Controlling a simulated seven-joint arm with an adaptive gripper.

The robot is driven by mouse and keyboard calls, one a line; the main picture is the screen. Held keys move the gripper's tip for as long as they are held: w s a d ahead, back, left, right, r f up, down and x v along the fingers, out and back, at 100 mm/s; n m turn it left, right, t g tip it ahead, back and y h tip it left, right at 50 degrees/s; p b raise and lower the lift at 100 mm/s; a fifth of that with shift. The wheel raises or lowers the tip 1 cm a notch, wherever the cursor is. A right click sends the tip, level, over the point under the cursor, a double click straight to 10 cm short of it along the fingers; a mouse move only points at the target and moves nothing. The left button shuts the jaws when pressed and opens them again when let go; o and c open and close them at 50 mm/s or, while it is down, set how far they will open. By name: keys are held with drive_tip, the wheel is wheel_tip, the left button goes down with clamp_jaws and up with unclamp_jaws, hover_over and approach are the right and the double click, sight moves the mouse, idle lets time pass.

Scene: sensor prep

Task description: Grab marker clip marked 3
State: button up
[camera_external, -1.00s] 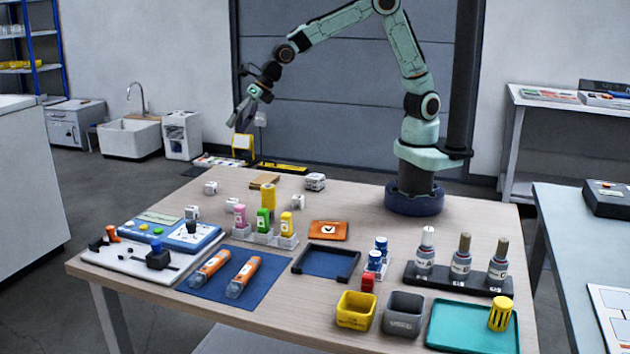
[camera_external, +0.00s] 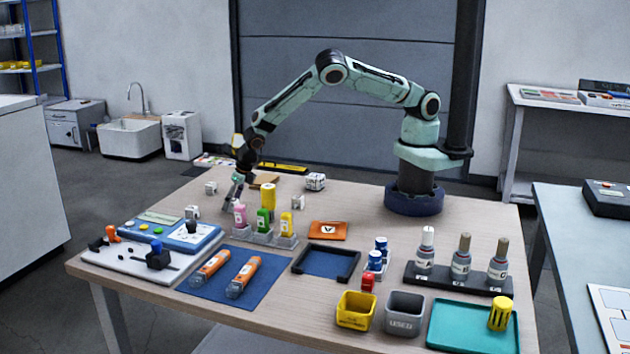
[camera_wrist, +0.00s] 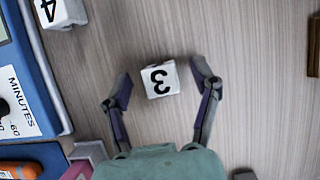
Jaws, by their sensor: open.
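The white marker clip marked 3 (camera_wrist: 160,80) lies on the wooden table in the wrist view, with its black numeral upside down. My gripper (camera_wrist: 161,82) is open, with one finger to the left of the clip and one to the right. Gaps show between the clip and both fingers. In the external view my gripper (camera_external: 232,196) is low over the back left of the table, behind the pink bottle. The clip cannot be made out there.
A white clip marked 4 (camera_wrist: 60,11) lies at upper left in the wrist view, beside a blue timer board (camera_wrist: 38,75). The pink bottle (camera_external: 240,215) and its clear rack (camera_external: 262,236) stand close in front of my gripper. Bare table lies right of the clip.

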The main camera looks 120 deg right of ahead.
drive_tip(key=c, duration=0.9)
